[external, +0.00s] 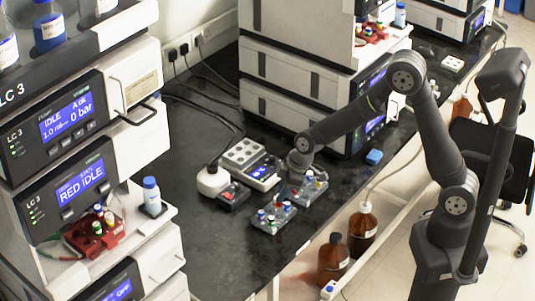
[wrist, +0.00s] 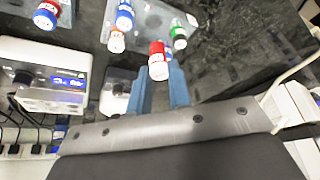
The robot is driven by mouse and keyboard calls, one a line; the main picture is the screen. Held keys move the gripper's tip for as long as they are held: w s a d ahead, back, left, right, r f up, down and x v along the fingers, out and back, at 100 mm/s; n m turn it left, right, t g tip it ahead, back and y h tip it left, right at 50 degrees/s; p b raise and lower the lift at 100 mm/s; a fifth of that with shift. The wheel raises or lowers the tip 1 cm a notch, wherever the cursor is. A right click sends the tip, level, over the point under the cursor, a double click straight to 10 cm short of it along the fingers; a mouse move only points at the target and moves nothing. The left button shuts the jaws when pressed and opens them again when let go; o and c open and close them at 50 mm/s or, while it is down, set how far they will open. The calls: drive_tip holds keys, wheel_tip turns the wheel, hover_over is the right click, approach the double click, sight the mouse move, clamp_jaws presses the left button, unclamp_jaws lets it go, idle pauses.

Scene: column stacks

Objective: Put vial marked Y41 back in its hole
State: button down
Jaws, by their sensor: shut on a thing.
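My gripper (wrist: 160,82) is shut on a red-capped vial (wrist: 157,62), which shows between the two blue-grey fingers in the wrist view. The marking on this vial is too small to read. In the external view my gripper (external: 300,165) is low over the bench, close to the rear rack (external: 322,190). The front rack (external: 286,218) also holds several capped vials. The held vial cannot be made out in the external view, and the holes are mostly hidden.
Tall LC stacks flank the bench. The black bench front-left is clear.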

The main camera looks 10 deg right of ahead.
sight(281, 206)
drive_tip(key=shift+f, duration=1.9)
drive_tip(key=shift+f, duration=0.65)
idle(0.6)
drive_tip(key=shift+f, duration=0.4)
drive_tip(key=c, duration=0.9)
unclamp_jaws()
drive_tip(key=shift+r, duration=2.95)
